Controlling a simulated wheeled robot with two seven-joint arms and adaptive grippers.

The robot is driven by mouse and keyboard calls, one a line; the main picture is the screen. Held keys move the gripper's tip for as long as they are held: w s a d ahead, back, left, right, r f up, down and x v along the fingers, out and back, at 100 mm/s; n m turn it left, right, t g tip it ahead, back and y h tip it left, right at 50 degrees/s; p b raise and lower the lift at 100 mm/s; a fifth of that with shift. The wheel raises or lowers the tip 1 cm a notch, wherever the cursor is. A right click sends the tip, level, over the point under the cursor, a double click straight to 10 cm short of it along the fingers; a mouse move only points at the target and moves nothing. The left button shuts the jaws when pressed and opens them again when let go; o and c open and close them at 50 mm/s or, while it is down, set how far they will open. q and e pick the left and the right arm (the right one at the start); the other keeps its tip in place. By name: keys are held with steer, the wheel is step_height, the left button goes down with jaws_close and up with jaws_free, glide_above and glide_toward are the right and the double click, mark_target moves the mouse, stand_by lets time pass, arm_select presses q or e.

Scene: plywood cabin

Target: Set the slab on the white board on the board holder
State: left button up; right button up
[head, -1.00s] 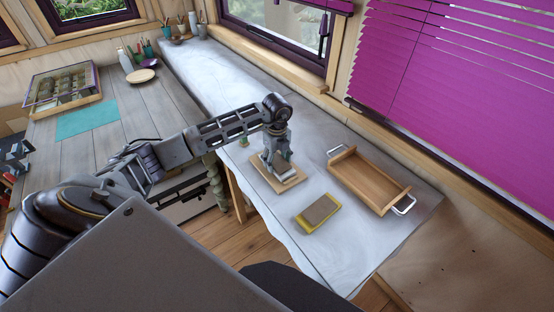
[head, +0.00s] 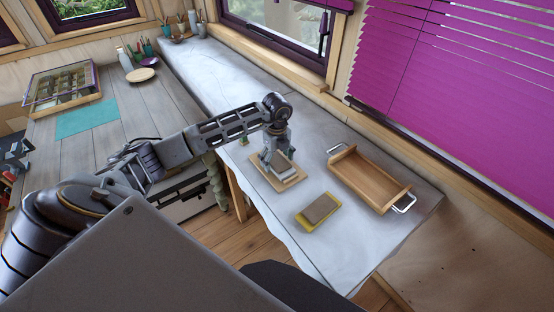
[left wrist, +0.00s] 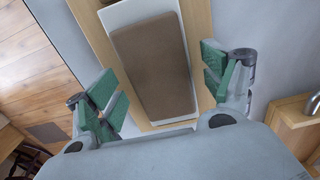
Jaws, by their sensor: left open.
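The board holder (head: 277,188) is a pale wooden base on the grey-white bench top, also seen in the left wrist view (left wrist: 198,35). The white board (left wrist: 118,14) lies on it. A brown slab (left wrist: 152,65) lies flat on the white board, roughly lined up with it. My left gripper (head: 277,155) is over the holder, fingers pointing down. In the left wrist view its green-padded fingers (left wrist: 160,82) are spread on either side of the slab, apart from it and empty. In the head view my gripper partly hides the slab and board. My right gripper is out of view.
A yellow block with a brown top (head: 318,210) lies near the bench's front edge. A wooden tray with metal handles (head: 368,180) stands to the right. A small green item (head: 243,141) is behind the holder. The bench (head: 215,80) is mostly clear toward the far end.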

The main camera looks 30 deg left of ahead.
mark_target(277, 160)
arm_select(q)
steer(key=shift+r, duration=0.1)
steer(key=shift+r, duration=0.55)
step_height(277, 160, up, 11)
steer(key=b, duration=0.2)
steer(key=shift+f, duration=0.1)
stand_by(0.7)
